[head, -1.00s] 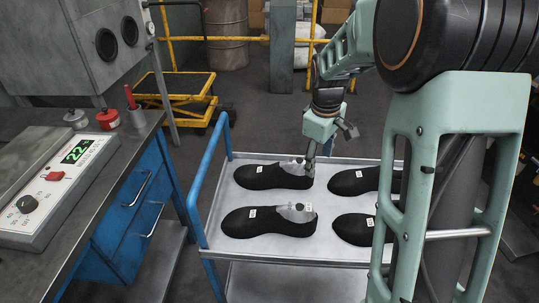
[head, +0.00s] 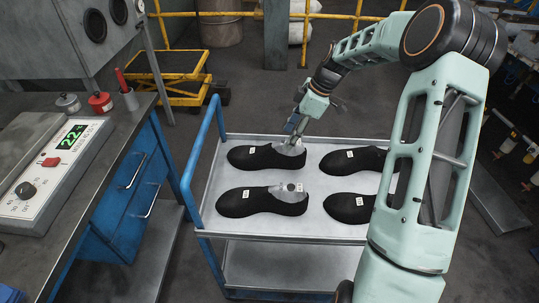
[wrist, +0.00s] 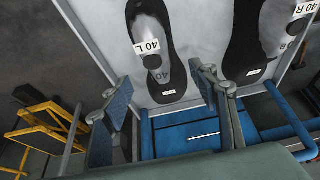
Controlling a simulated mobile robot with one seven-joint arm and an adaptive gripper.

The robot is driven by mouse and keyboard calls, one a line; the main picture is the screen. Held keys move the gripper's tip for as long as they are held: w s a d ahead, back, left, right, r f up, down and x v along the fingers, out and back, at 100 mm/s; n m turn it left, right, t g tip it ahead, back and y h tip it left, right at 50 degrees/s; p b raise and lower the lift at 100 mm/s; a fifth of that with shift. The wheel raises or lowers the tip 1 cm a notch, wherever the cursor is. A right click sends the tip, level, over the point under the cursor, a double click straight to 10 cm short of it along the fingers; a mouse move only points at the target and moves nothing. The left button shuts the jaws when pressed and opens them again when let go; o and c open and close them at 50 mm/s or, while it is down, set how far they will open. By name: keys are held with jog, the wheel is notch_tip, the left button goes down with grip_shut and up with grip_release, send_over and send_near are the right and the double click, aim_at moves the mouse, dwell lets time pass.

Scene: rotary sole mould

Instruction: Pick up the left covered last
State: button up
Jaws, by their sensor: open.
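The back left covered last (head: 252,157) lies flat on the cart's top tray, black with a grey upper part. Its small white label shows, and in the wrist view this last (wrist: 165,82) reads "40 L". My gripper (head: 292,128) is over the right, grey end of this last in the head view and hides part of it. In the wrist view my open gripper (wrist: 160,78) has one finger on each side of the last's picture, with nothing held. Whether the fingers touch the last cannot be told.
The front left last (head: 245,203) reads "40 R" in the wrist view (wrist: 250,45). Two more lasts (head: 350,160) (head: 348,208) lie to the right. The tray (head: 300,232) has a blue handle (head: 201,150) at left. A control-box bench (head: 60,165) stands further left.

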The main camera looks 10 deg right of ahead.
aim_at(283, 141)
jog(key=shift+x, duration=3)
jog(key=shift+w+a+r, duration=0.1)
jog(key=shift+w+a, duration=0.05)
grip_shut()
jog(key=shift+w+r, duration=0.1)
